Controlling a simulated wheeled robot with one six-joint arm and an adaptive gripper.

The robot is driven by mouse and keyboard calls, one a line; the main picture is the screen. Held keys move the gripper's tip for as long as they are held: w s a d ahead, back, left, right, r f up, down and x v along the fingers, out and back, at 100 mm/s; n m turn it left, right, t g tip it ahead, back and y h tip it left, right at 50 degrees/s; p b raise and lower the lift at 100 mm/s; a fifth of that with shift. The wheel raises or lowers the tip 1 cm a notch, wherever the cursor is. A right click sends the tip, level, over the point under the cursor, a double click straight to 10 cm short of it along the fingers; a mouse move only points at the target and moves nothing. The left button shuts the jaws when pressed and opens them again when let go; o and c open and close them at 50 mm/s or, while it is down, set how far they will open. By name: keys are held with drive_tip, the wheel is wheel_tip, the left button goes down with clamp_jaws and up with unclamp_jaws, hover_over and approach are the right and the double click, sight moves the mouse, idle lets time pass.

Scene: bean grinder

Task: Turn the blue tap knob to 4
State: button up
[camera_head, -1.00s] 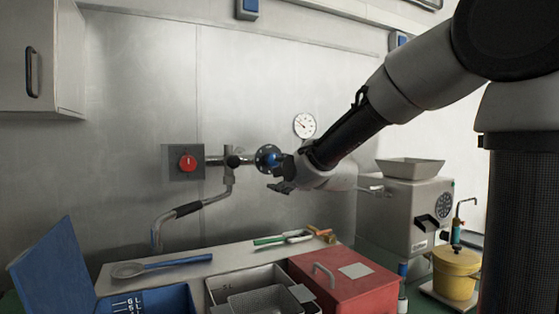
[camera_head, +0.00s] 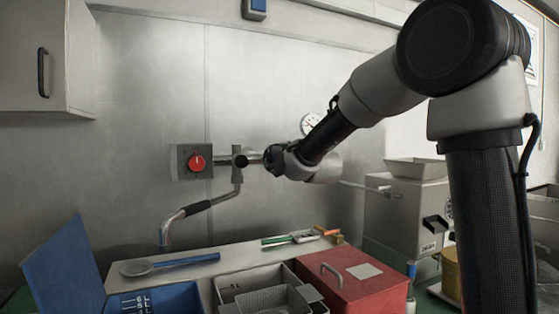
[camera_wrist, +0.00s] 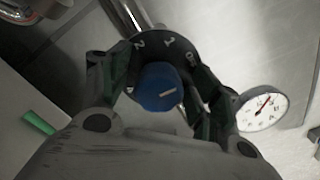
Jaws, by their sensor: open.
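The blue tap knob (camera_wrist: 158,88) is in the middle of the wrist view, with a pale pointer line that points to the right. My gripper (camera_wrist: 157,88) is open, with one finger to the left and one to the right of the knob. I cannot tell whether either finger touches it. In the head view my gripper (camera_head: 277,161) covers the knob at the end of the wall pipe.
A red knob (camera_head: 196,162) on a wall plate and a bent spout (camera_head: 190,211) are left of my gripper. A round gauge (camera_wrist: 262,110) is close by on the right.

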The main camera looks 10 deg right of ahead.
drive_tip(key=shift+c, duration=0.3)
drive_tip(key=c, duration=1)
